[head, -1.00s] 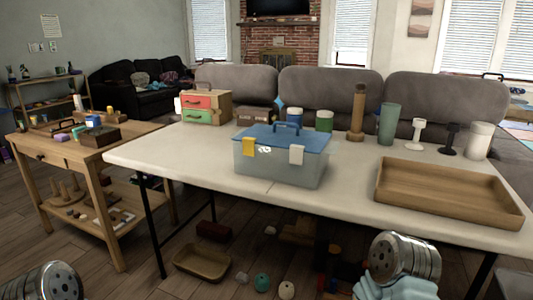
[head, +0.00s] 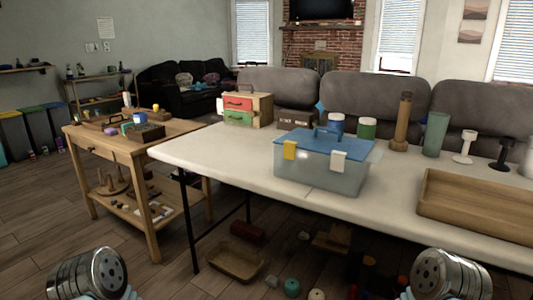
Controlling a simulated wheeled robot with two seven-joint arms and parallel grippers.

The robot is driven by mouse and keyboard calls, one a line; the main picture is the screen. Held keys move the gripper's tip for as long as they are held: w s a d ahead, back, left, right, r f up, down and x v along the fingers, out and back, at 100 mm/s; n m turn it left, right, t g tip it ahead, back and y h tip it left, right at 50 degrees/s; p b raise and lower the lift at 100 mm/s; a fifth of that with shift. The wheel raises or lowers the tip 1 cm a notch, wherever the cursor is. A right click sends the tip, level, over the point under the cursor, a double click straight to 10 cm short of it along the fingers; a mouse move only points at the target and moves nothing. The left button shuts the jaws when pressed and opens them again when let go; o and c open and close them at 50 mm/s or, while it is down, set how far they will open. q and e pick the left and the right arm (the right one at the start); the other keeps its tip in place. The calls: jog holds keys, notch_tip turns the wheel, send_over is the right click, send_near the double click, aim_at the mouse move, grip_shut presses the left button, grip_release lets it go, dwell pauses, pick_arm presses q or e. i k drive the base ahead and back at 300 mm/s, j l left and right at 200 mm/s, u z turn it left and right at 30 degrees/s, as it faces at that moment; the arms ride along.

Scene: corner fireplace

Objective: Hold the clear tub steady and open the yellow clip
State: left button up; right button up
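The clear tub (head: 312,174) stands on the white table near its front edge, under a blue lid (head: 318,141) with a handle. The yellow clip (head: 290,149) is on the left of the tub's front face, lying against the lid rim. A white clip (head: 338,161) is to its right. Metal links of both my arms show at the bottom left and bottom right of the head view, well in front of and apart from the tub. Neither gripper's fingers are in view.
A wooden tray (head: 476,205) lies right of the tub on the white table (head: 220,155). A drawer box (head: 247,108), jars and a brown cylinder (head: 402,121) stand behind. A wooden side table (head: 112,150) is at left. The tabletop left of the tub is clear.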

aim_at(289, 147)
jog(key=j+z, duration=0.1)
jog(key=z, duration=0.35)
jog(key=j+z, duration=0.1)
jog(key=z, duration=0.4)
jog(key=i+j+z, duration=0.1)
jog(key=z, duration=0.35)
jog(key=j+z, duration=0.25)
jog(key=j, duration=0.2)
jog(key=k+j+z, duration=0.25)
jog(key=j, duration=0.15)
jog(key=j+z, duration=0.25)
jog(key=j, duration=0.2)
jog(key=k+j+z, duration=0.5)
jog(key=j, duration=0.2)
jog(key=i+j, duration=0.05)
jog(key=i, duration=0.05)
